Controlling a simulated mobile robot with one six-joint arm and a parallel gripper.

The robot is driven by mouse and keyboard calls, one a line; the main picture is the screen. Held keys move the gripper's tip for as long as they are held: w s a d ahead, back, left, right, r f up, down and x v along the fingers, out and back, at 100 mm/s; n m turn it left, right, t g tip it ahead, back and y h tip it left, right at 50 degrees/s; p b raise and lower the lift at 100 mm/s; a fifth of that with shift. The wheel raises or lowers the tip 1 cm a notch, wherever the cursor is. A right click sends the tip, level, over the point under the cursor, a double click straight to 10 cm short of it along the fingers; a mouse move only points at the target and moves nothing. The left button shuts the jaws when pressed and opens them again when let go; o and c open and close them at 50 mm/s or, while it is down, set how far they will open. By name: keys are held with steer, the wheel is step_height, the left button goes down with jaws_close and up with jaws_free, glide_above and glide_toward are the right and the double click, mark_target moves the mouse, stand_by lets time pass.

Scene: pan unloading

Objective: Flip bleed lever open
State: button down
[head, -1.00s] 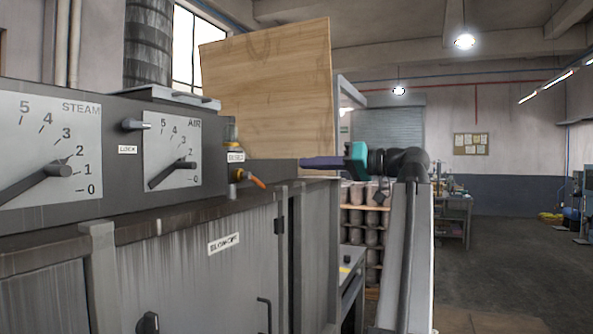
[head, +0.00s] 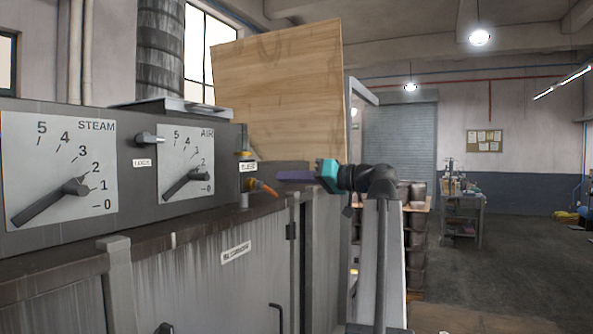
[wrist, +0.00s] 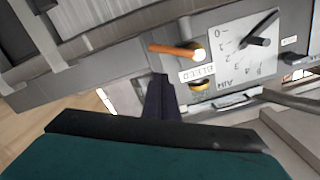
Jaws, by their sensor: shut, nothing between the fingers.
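The bleed lever (head: 263,188) is a small orange handle on a brass fitting at the right end of the grey control panel, beside a white label. In the wrist view the orange lever (wrist: 172,50) sticks out sideways from its brass pivot, above the BLEED label (wrist: 198,73). My gripper (head: 281,176) has purple fingers and a teal body; it is shut and empty, just right of the lever in the head view. In the wrist view the shut fingers (wrist: 160,88) end a little short of the lever, with a gap visible.
The STEAM dial (head: 62,168) and AIR dial (head: 187,163) sit on the panel, with a LOCK knob (head: 149,138) between them. A wooden board (head: 280,88) stands behind the panel. A rack of dark pans (head: 415,245) is behind my arm. Open floor lies at the right.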

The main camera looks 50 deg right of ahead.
mark_target(269, 190)
steer(key=shift+w+a+f+p, duration=0.1)
steer(key=shift+a+f+p, duration=0.45)
steer(key=shift+f, duration=0.55)
steer(key=shift+a, duration=0.1)
steer(key=shift+w+a+f, duration=0.1)
steer(key=shift+a, duration=0.05)
